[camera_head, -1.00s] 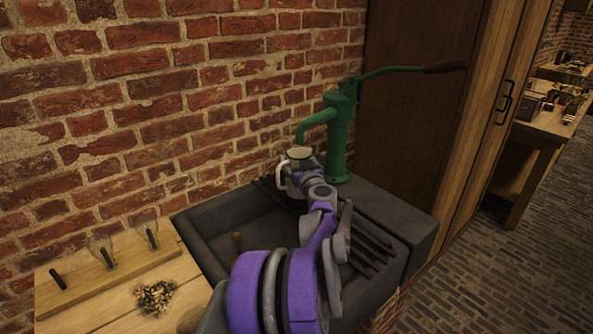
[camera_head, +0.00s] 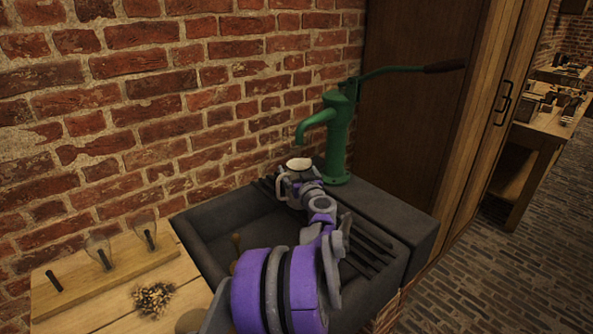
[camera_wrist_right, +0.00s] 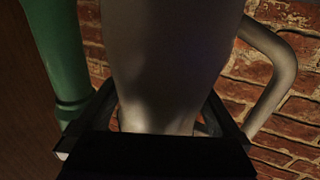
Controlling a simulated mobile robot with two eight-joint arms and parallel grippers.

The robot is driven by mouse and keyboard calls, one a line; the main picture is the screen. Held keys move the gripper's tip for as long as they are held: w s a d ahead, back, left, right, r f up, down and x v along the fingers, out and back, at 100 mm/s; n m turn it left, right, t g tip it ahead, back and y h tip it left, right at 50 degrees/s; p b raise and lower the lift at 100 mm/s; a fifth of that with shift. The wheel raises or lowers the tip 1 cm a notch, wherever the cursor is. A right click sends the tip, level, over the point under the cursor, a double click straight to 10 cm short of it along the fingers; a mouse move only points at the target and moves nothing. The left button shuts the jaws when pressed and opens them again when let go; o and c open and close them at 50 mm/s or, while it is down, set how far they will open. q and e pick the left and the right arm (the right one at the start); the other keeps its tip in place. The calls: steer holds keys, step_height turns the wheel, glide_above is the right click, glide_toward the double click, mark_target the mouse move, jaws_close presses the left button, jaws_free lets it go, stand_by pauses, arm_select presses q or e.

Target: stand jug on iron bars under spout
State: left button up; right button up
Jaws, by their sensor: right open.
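The pale metal jug (camera_head: 299,164) stands upright beneath the green spout (camera_head: 302,130), at the back of the sink. Its handle shows on its left in the head view. In the wrist view the jug (camera_wrist_right: 170,60) fills the middle, with its handle at the right. My left gripper is out of view.
The green pump (camera_head: 338,140) stands just right of the jug, its lever reaching right. The brick wall (camera_head: 180,110) is close behind. The dark sink (camera_head: 196,228) has an open basin at left.

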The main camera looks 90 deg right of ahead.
steer(key=p+v, duration=0.1)
steer(key=v, duration=1.1)
steer(key=shift+r, duration=0.1)
